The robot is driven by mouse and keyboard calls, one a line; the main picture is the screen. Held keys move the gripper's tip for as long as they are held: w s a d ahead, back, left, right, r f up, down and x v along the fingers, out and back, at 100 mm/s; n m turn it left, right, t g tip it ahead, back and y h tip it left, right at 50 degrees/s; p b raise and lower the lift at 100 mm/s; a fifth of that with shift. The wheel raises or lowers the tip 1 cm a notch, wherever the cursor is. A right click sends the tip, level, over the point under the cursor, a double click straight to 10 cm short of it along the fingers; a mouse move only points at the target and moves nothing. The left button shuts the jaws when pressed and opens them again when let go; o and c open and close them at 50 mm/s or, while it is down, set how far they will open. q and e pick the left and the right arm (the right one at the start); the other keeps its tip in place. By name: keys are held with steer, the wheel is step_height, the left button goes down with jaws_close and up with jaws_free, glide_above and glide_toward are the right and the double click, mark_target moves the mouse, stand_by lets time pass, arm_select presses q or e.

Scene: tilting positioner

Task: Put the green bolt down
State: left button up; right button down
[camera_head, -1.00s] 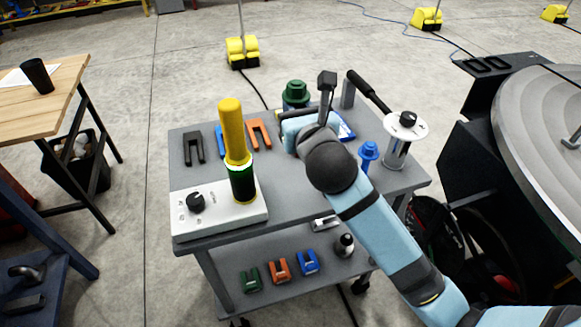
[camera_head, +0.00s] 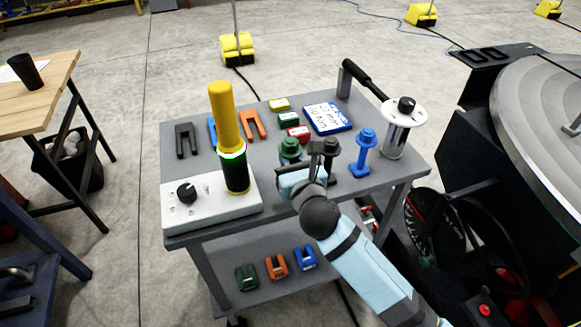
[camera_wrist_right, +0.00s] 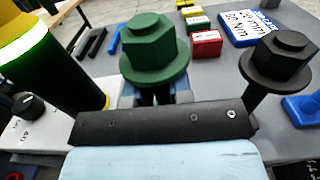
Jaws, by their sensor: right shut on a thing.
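The green bolt (camera_head: 290,150) is upright, its wide hex head on top, over the front middle of the cart top. Its head also shows large in the right wrist view (camera_wrist_right: 155,52). My right gripper (camera_head: 291,167) is shut on the bolt below its flange. The gripper hides the bolt's lower end, so I cannot tell if it touches the cart top. A black bolt (camera_head: 331,150) stands close to its right, and a blue bolt (camera_head: 364,150) stands further right. My left gripper is not in view.
The grey cart top (camera_head: 270,186) also holds a control box (camera_head: 222,208) with a yellow-topped signal tower (camera_head: 226,125), fork-shaped pieces (camera_head: 252,124), small coloured blocks (camera_head: 289,119), a label plate (camera_head: 328,118) and a white-topped cylinder (camera_head: 398,130). Bare surface lies left of the bolt.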

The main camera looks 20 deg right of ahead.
step_height(320, 180, down, 2)
steer(key=shift+f, duration=0.15)
steer(key=shift+f, duration=0.1)
steer(key=c, duration=1)
jaws_free()
steer(key=shift+c, duration=0.2)
